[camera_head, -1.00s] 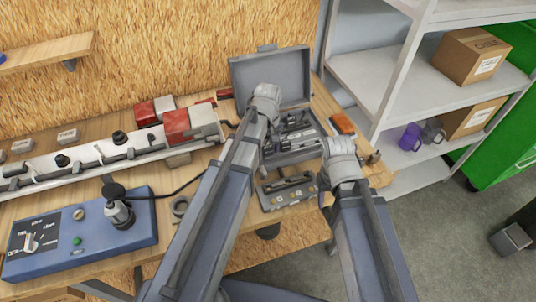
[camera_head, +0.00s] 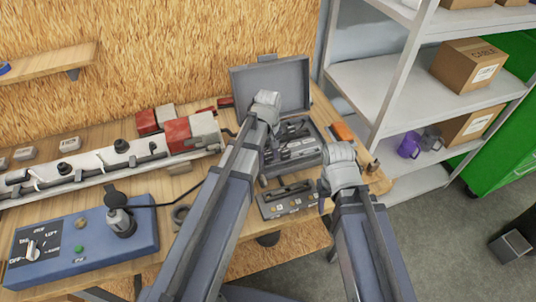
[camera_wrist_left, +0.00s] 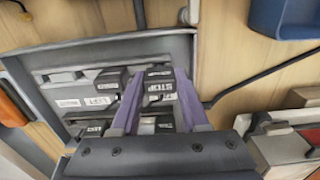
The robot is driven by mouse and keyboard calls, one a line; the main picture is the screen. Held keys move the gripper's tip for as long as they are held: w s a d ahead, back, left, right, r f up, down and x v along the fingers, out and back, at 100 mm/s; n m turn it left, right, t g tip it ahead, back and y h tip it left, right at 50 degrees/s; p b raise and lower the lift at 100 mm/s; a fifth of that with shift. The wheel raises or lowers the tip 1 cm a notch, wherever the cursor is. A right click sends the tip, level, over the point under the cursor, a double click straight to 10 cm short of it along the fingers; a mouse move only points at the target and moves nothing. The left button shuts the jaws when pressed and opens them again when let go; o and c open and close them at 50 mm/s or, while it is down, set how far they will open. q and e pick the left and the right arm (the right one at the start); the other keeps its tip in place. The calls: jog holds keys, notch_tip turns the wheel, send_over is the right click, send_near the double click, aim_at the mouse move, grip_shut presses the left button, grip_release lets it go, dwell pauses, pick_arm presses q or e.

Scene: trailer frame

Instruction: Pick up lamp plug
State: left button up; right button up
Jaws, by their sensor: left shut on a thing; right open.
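A grey open case (camera_head: 318,130) stands at the back of the bench, and its tray holds several dark plugs with white labels. In the left wrist view the case (camera_wrist_left: 178,45) lies under my left gripper (camera_wrist_left: 158,78). Its two purple fingers are shut on a dark labelled plug (camera_wrist_left: 158,84) among the others; I cannot read its label surely or tell if it is lifted. In the head view my left arm hides its fingertips. My right gripper (camera_head: 325,190) is open at the case's front right, its fingers mostly hidden.
A blue control box (camera_head: 85,240) with a dial and a plugged-in black connector stands at the front left. A white trailer light bar (camera_head: 90,170) with red blocks lies behind it. A small grey socket panel (camera_head: 290,200) sits before the case. Shelves (camera_head: 405,80) stand at the right.

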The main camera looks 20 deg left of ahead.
aim_at(268, 152)
pick_arm(q)
notch_tip(268, 152, up, 9)
jog(key=p, duration=0.8)
jog(key=shift+f, duration=0.1)
jog(key=shift+w, duration=0.1)
jog(key=w+f+b, duration=0.2)
jog(key=w, duration=0.9)
jog(key=shift+w+a, duration=0.2)
jog(key=shift+w, duration=0.05)
jog(key=shift+f, duration=0.2)
jog(key=shift+f+b, duration=1.7)
jog(key=shift+b, duration=0.1)
jog(key=shift+f, duration=0.1)
jog(key=shift+f+b, duration=0.35)
jog(key=shift+b, duration=0.15)
